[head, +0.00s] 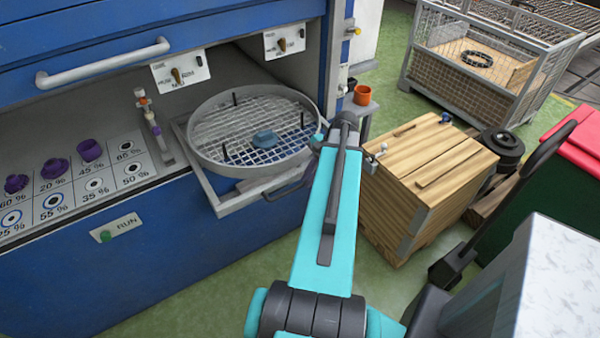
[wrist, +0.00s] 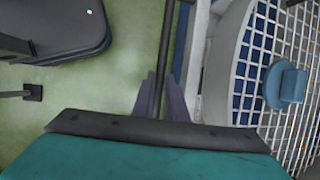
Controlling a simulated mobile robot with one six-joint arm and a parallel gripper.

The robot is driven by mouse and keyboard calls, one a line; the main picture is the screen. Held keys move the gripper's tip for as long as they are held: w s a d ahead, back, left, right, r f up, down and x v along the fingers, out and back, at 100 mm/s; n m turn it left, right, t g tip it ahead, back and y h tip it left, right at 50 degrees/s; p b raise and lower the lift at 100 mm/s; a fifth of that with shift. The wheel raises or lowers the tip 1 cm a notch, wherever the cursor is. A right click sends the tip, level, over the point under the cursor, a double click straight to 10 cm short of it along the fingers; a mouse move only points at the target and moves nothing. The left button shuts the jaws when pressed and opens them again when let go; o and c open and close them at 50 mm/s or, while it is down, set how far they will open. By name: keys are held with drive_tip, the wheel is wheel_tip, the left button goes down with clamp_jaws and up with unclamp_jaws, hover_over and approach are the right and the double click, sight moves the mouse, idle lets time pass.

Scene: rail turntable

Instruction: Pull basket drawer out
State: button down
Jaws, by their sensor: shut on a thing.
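The basket drawer (head: 232,206) is a pale grey tray sticking out of the blue cabinet. A dark bar handle (head: 290,187) runs along the drawer's front. In the wrist view my gripper (wrist: 162,98) is shut on the handle (wrist: 167,45), one finger on each side of the bar. In the head view my teal arm hides the fingers and part of the handle.
A wooden crate (head: 430,180) stands right of my arm, with a wire cage (head: 490,60) behind it. An orange cup (head: 362,95) is beside the cabinet. A panel with purple knobs and a RUN button (head: 106,236) is left. Green floor is clear in front of the drawer.

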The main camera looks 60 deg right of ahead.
drive_tip(key=shift+s+a, duration=0.15)
drive_tip(key=shift+s, duration=0.75)
drive_tip(key=c, duration=1.8)
unclamp_jaws()
drive_tip(key=shift+o, duration=0.2)
drive_tip(key=shift+s+r, duration=0.1)
drive_tip(key=shift+r, duration=0.05)
drive_tip(key=b+v, duration=0.3)
drive_tip(key=v, duration=1)
drive_tip(key=shift+r, duration=0.25)
drive_tip(key=shift+s, duration=0.1)
